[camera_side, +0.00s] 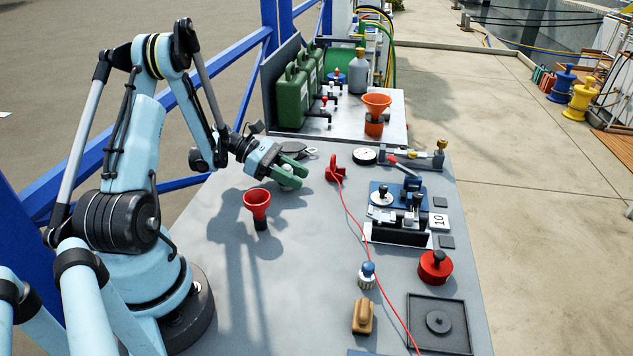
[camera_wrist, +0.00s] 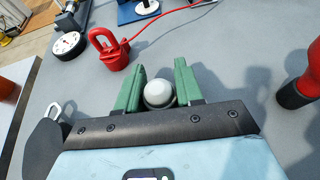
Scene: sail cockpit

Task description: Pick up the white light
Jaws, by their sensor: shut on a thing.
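The white light (camera_wrist: 159,94) is a small white dome with a grey collar at its base. In the wrist view it sits between the two green fingers of my gripper (camera_wrist: 159,88), close to the palm. In the side view the light (camera_side: 287,170) is mostly hidden by the fingers. My gripper (camera_side: 291,174) is shut on the light, low over the grey table, left of the red clamp-like piece. I cannot tell whether the light still touches the table.
A red funnel (camera_side: 257,205) stands just left of my gripper. A red shackle-shaped piece (camera_side: 335,167) with a red cord lies to the right, near a round gauge (camera_side: 364,156). A black pulley-like piece (camera_side: 292,151) lies behind.

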